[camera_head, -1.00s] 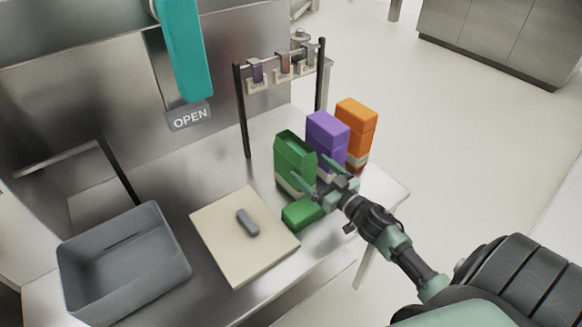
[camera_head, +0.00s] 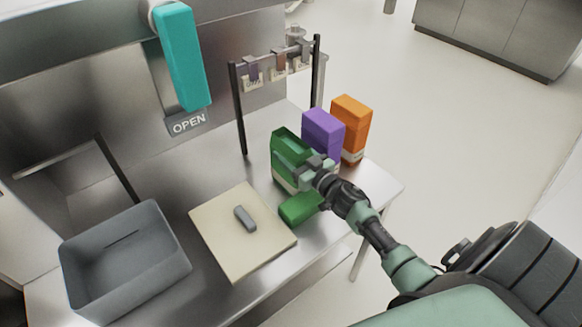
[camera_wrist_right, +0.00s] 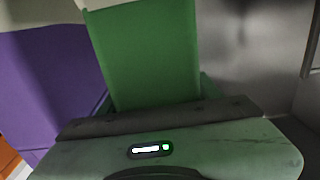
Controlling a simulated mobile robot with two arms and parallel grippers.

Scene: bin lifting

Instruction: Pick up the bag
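A green open-topped bag-like container (camera_head: 284,152) with a pale band stands upright on the steel table, left of the purple box. I take it to be the bag. My right gripper (camera_head: 302,165) is at its near side. In the right wrist view the green container (camera_wrist_right: 148,55) fills the space in front of the palm, and a green finger edge shows at each side of it. The fingers look spread around it; contact is not clear. A low green block (camera_head: 300,208) lies just in front, under the gripper. My left gripper is not in view.
A purple box (camera_head: 322,130) and an orange box (camera_head: 352,122) stand close to the right. A cutting board (camera_head: 225,255) with a grey object (camera_head: 245,218) and a grey bin (camera_head: 70,262) are to the left. A rack (camera_head: 237,110) stands behind.

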